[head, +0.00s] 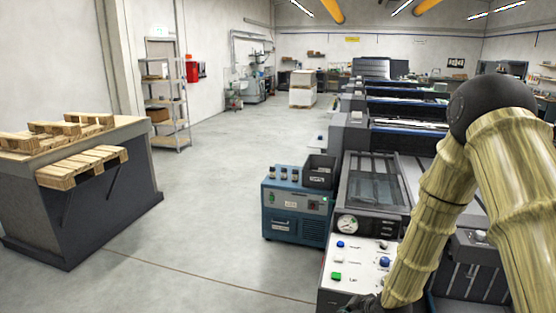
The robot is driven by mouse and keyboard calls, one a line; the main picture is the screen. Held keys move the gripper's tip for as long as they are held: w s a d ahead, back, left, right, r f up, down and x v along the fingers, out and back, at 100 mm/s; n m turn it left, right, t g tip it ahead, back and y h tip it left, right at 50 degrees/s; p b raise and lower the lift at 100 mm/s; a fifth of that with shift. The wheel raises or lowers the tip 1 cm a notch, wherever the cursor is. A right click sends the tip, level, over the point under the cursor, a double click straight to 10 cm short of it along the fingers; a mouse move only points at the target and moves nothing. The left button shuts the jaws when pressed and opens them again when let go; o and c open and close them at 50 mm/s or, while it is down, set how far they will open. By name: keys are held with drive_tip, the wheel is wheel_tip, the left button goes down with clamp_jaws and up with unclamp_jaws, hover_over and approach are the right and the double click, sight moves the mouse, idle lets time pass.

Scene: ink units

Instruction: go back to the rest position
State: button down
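My arm, with a bamboo-like surface and a black rounded joint, fills the right side of the head view. It bends down over the press front. A dark piece at its lower end, at the bottom edge, appears to be part of my gripper (366,304). It is beside the lower part of the white control panel (345,262). The fingertips are cut off or hidden, so I cannot tell whether it is open or holding anything.
A long printing press (395,140) runs back behind my arm. A blue cabinet (292,212) with ink units and a dark bin (320,171) stands left of the panel. A counter (90,205) with wooden pallets is at left. The floor between is clear.

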drive_tip(key=s+f+m+g+h+b, duration=0.1)
drive_tip(key=s+f+m+g, duration=0.1)
drive_tip(key=s+f, duration=0.5)
drive_tip(key=s+d+f+m+g+h+b, duration=0.1)
drive_tip(key=s+f+m, duration=0.4)
drive_tip(key=s, duration=1.4)
drive_tip(key=s+f+m+g+h+b, duration=0.1)
drive_tip(key=s+f+m+g+b, duration=0.1)
drive_tip(key=s+f, duration=0.7)
drive_tip(key=s+m+g, duration=0.1)
drive_tip(key=s+m, duration=0.1)
drive_tip(key=s, duration=0.2)
drive_tip(key=shift+d+f+g, duration=0.3)
drive_tip(key=shift+d+f, duration=0.05)
drive_tip(key=shift+f, duration=0.05)
drive_tip(key=shift+s+d, duration=0.1)
drive_tip(key=shift+d, duration=0.05)
